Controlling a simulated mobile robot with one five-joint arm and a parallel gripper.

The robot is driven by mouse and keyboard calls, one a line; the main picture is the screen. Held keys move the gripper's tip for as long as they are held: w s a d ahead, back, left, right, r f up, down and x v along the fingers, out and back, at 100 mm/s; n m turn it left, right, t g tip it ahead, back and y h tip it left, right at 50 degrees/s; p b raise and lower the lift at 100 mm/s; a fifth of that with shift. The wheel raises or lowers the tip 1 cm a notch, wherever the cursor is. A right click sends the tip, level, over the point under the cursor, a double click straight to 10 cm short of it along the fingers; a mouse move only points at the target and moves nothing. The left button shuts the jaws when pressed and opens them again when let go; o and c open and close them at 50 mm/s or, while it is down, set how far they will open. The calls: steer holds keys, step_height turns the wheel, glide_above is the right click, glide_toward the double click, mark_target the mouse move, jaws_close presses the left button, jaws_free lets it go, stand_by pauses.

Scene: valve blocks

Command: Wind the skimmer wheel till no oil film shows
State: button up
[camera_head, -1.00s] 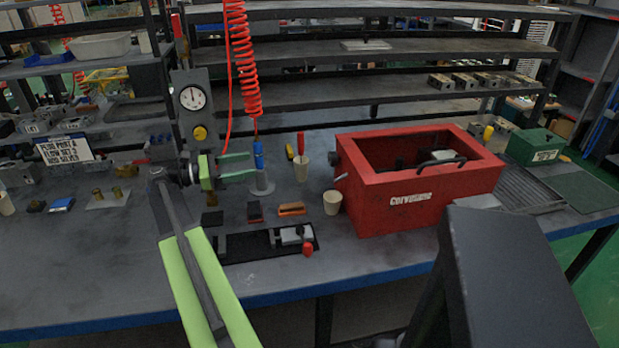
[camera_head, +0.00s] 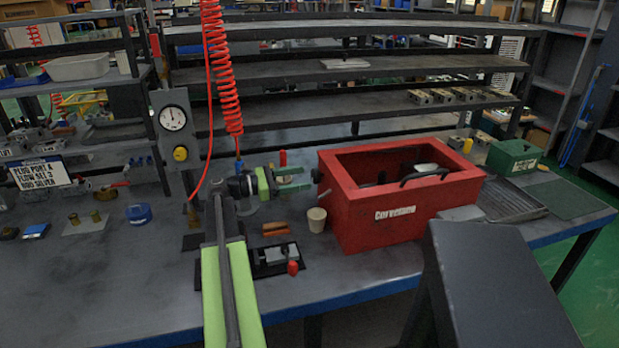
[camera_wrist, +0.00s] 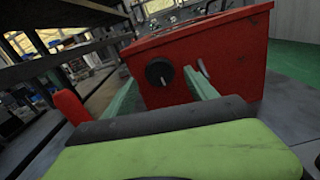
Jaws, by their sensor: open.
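The red tank (camera_head: 385,220) stands on the bench, open at the top, with a black handle bar across its near rim. A round black wheel (camera_wrist: 159,72) is on its side wall; it also shows, small, at the tank's left side in the head view (camera_head: 317,176). My gripper (camera_head: 298,178) is open and empty just left of that wall. In the wrist view its two green fingers (camera_wrist: 159,77) are spread, with the wheel beyond and between them. They look apart from it. Whether oil film lies in the tank is too dark and hidden to tell.
A small metal lever (camera_head: 325,194) sticks out of the same tank wall. A beige cup (camera_head: 316,219) stands close to the tank, below my gripper. A red-knobbed block (camera_head: 280,256) lies on a black mat. A gauge post (camera_head: 173,135) and red coiled hose (camera_head: 222,75) stand left.

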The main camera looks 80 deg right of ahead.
mark_target(312, 176)
steer(key=shift+x, duration=1.9)
steer(key=shift+c, duration=0.5)
steer(key=c, duration=1.2)
steer(key=shift+c, duration=0.2)
steer(key=shift+m, duration=0.3)
